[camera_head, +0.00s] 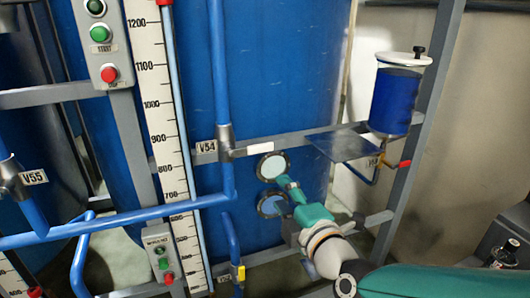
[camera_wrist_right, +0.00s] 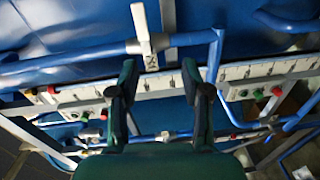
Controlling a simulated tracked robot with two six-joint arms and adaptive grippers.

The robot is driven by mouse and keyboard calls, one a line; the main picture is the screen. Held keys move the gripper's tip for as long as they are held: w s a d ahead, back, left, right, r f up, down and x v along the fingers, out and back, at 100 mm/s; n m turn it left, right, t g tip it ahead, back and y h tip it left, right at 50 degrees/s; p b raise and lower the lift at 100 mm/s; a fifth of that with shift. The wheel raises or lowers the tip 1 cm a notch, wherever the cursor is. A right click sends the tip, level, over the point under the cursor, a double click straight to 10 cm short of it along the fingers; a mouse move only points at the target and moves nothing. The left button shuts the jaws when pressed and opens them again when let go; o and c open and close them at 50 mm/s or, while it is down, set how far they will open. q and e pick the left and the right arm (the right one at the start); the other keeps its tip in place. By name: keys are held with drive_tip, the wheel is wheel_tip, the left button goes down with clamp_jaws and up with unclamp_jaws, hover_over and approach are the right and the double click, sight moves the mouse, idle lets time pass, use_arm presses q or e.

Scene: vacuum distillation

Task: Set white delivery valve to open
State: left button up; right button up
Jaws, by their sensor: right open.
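A valve with a white lever (camera_head: 257,149) sits on the vertical blue pipe beside the V54 label, in front of the blue tank. The lever points right, across the pipe. In the right wrist view the white lever (camera_wrist_right: 142,28) stands upright at the top, beyond the fingertips and crosswise to the pipe. My right gripper (camera_head: 282,200) is below and right of the lever in the head view, apart from it. Its two fingers are spread and empty in the wrist view (camera_wrist_right: 160,72). My left gripper is not in view.
A vertical scale (camera_head: 158,100) and a red and green button box (camera_head: 102,45) stand left of the valve. A blue-filled vessel (camera_head: 393,100) with a red-handled valve (camera_head: 405,163) is at right. A yellow-handled valve (camera_head: 240,272) is lower down. Grey frame bars cross the area.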

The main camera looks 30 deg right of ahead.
sight(262, 150)
drive_tip(key=shift+n+t, duration=0.4)
drive_tip(key=p+x, duration=0.1)
drive_tip(key=x, duration=0.4)
drive_tip(key=d+r+p+x, duration=0.1)
drive_tip(key=x, duration=0.4)
drive_tip(key=r+p+x, duration=0.1)
drive_tip(key=x, duration=0.4)
drive_tip(key=shift+w+d+r, duration=0.1)
drive_tip(key=shift+w+d, duration=0.15)
drive_tip(key=shift+d, duration=0.1)
clamp_jaws()
